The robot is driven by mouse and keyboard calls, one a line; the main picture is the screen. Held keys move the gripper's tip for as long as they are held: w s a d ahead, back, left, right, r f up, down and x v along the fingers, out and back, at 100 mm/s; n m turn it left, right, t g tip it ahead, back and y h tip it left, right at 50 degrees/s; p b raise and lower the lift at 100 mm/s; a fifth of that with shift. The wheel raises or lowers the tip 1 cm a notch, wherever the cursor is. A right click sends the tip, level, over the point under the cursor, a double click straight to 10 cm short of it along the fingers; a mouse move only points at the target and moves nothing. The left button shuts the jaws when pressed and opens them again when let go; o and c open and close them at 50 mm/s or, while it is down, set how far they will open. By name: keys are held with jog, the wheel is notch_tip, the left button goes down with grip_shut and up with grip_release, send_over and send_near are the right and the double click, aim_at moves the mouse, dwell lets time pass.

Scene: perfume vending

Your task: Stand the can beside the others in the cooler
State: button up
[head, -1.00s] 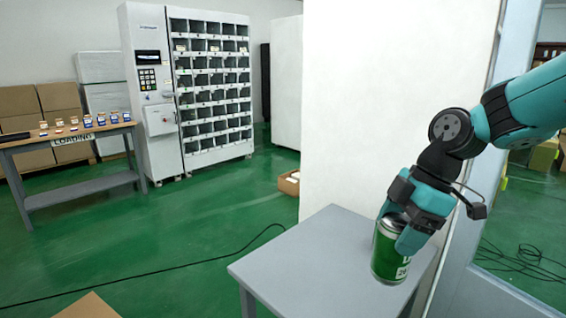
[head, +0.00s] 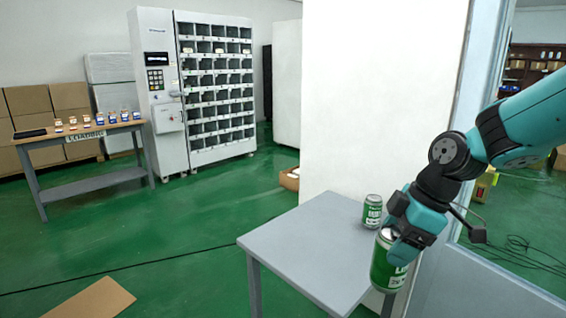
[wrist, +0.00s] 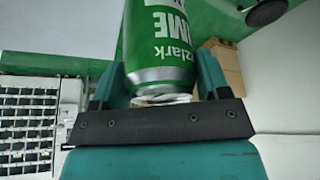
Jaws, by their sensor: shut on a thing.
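My gripper (head: 398,246) is shut on a green can (head: 389,270) with a silver rim. The can is a little tilted and hangs over the right front of a small grey table (head: 300,236). In the wrist view the can (wrist: 158,45) sits between the two teal fingers, its printed side showing. A second green can (head: 372,212) stands upright on the table, just behind and left of my gripper. I cannot make out a cooler in either view.
A white wall panel (head: 385,90) rises behind the table. A locker-type vending machine (head: 160,100) and a workbench (head: 85,137) with small boxes stand far left. Flat cardboard (head: 85,300) lies on the green floor, which is mostly clear. A glazed frame is at right.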

jog(key=d+f+m+t+h+p, duration=0.2)
jog(key=d+f+m, duration=0.3)
jog(key=f+m, duration=0.3)
jog(key=d+f+m+t+h+p, duration=0.1)
jog(key=d+f+m+h, duration=0.1)
jog(key=d+f+m, duration=0.4)
jog(key=s+a+f+m, duration=0.1)
jog(key=s+f, duration=0.2)
jog(key=f, duration=0.4)
jog(key=shift+s+a+f+m+t, duration=0.25)
jog(key=shift+a+f+m+t, duration=0.05)
jog(key=shift+f, duration=0.05)
